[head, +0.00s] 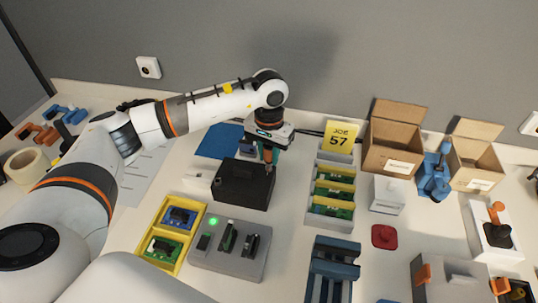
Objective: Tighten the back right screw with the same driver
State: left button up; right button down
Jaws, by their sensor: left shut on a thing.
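My left gripper (268,146) hangs over the back right part of a black box (238,185). The driver's lower end is at the back right corner area of the box top. The screw there is hidden or too small to make out, so I cannot tell whether the tip is seated on it. My right gripper is not in view.
In front lie a yellow tray (155,246) with circuit boards and a grey fixture (222,270) with a green light. A rack of boards (331,212) stands to the right, with open cartons (391,150) behind. A red button (384,237) sits further right.

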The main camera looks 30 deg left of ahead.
pick_arm(q)
jog(key=shift+r, duration=0.1)
jog(key=shift+r+p, duration=1.05)
jog(key=shift+r, duration=1.1)
